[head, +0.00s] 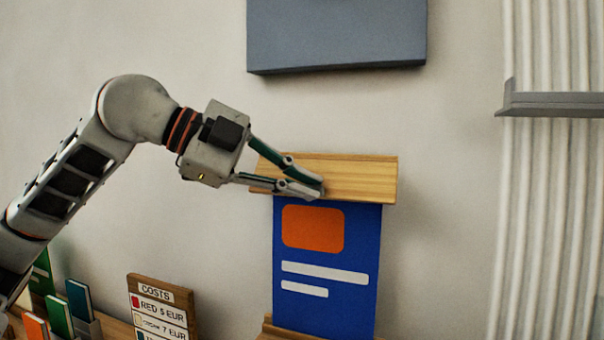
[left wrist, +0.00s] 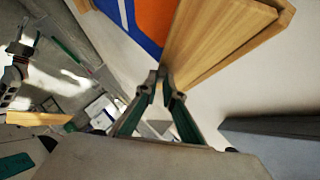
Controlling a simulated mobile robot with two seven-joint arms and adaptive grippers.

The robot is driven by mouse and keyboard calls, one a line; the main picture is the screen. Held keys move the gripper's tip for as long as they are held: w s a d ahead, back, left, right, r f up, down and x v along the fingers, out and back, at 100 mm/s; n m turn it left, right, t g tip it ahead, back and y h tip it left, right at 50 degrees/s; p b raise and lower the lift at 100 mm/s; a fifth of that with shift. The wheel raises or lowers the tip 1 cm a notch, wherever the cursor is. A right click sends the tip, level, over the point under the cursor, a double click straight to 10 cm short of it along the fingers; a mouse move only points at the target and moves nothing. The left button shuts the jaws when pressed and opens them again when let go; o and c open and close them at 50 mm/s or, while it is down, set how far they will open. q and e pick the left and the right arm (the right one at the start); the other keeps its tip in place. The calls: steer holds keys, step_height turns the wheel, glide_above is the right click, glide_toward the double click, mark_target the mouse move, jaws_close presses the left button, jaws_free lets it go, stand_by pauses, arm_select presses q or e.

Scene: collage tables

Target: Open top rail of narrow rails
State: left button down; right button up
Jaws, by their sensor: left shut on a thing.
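The wooden top rail (head: 345,175) is fixed along the top edge of a blue poster (head: 360,238) with an orange block and white bars. The poster hangs below the rail, against or close to the wall. My left gripper (head: 318,190) is shut on the lower front edge of the top rail, left of its middle. A wooden lower rail (head: 270,328) is partly visible at the poster's foot.
A grey panel (head: 335,35) is on the wall above the rail. A grey ledge (head: 552,104) juts out at the right, before ribbed white wall. A wooden costs sign (head: 160,300) and several coloured booklets (head: 60,312) stand at the lower left.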

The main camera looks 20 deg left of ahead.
stand_by(0.4)
arm_select(q)
steer(key=c, duration=2.2)
jaws_free()
steer(key=shift+o, duration=0.2)
steer(key=shift+s+r, duration=0.1)
steer(key=v, duration=1.2)
